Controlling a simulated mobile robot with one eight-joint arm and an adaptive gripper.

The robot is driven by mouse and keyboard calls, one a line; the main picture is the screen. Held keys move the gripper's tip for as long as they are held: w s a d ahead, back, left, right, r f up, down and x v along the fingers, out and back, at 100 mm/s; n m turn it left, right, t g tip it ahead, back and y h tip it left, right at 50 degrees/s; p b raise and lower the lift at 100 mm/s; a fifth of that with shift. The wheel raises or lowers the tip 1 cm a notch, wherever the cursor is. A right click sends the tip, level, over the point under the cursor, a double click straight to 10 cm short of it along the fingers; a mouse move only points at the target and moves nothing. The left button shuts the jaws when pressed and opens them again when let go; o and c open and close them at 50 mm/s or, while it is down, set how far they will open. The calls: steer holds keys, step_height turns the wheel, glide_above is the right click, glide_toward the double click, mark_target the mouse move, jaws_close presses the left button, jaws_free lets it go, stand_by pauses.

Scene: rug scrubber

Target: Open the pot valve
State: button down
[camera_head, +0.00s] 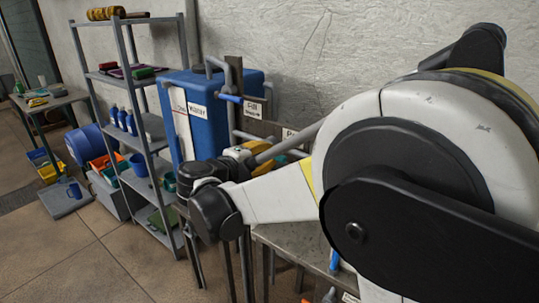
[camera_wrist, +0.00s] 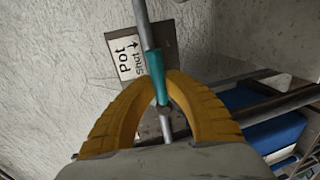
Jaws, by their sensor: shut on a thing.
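The pot valve has a teal handle (camera_wrist: 154,66) beside a grey pipe (camera_wrist: 143,22) in the wrist view. A tag (camera_wrist: 126,53) behind it reads "Pot" and "Shut" with an arrow. My gripper (camera_wrist: 163,88) has its yellow fingers closed around the lower end of the teal handle. A metal stem (camera_wrist: 165,122) shows between the fingers. In the head view my gripper (camera_head: 266,160) is near the wall, and my arm hides most of the pot valve.
A blue tank (camera_head: 222,115) stands left of the valve, with a blue-handled valve (camera_head: 230,98) and a second tag (camera_head: 254,110) close by. A grey shelf (camera_head: 150,127) stands further left. A metal table (camera_head: 300,244) lies below my arm. Floor at left front is clear.

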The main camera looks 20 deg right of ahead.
stand_by(0.3)
steer(key=c, duration=1.4)
jaws_free()
steer(key=shift+s+a, duration=0.1)
steer(key=shift+a, duration=0.05)
steer(key=v, duration=1.1)
steer(key=shift+s+a, duration=0.25)
steer(key=shift+a, duration=0.05)
steer(key=shift+r, duration=0.15)
steer(key=p+v, duration=0.1)
steer(key=v, duration=0.8)
